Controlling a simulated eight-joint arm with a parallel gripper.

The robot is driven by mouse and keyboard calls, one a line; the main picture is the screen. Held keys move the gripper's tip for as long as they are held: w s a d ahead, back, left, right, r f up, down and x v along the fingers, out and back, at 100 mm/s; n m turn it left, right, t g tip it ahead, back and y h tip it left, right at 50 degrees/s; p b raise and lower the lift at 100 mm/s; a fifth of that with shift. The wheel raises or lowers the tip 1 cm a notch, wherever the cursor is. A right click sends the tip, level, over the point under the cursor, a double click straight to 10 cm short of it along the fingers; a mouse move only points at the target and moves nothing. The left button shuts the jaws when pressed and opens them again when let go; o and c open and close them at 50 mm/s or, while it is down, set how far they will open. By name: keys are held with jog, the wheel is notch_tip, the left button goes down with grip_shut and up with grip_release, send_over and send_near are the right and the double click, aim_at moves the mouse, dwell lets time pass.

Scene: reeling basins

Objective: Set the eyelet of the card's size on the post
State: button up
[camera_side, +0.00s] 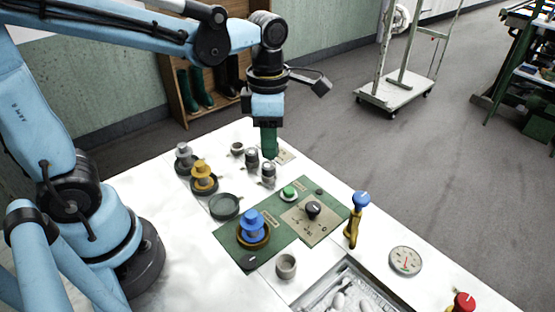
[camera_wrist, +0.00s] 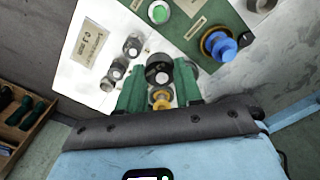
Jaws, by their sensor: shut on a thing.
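My gripper (camera_side: 269,153) points down above the far part of the white table, its green fingers also showing in the wrist view (camera_wrist: 159,90). It is shut on a dark round eyelet with a pale centre (camera_wrist: 158,72), which the fingers hide in the side view. Two similar grey eyelets on stands, one (camera_side: 252,157) behind the other (camera_side: 268,173), stand near the fingers. I cannot tell which part is the post.
A green mat (camera_side: 232,240) bears a blue spool (camera_side: 252,226), a green button (camera_side: 288,191) and a tan plate (camera_side: 300,228) with a dark knob. Yellow (camera_side: 204,175) and grey (camera_side: 184,156) spools stand left. A blue-topped upright tool (camera_side: 360,203) stands right of the mat.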

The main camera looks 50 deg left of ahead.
jog(key=shift+s+d+f+m, duration=1)
jog(key=shift+s+d+m, duration=0.55)
jog(key=shift+d, duration=1.05)
jog(key=shift+s+d+f+m, duration=1.05)
jog(key=shift+s+d+m, duration=0.5)
jog(key=shift+d, duration=1.05)
jog(key=shift+s+d+f+m, duration=1)
jog(key=shift+s+d+m, duration=0.55)
jog(key=shift+d, duration=1.05)
jog(key=shift+f, duration=0.3)
jog(key=shift+f, duration=0.3)
jog(key=shift+f, duration=0.85)
jog(key=o, duration=1.6)
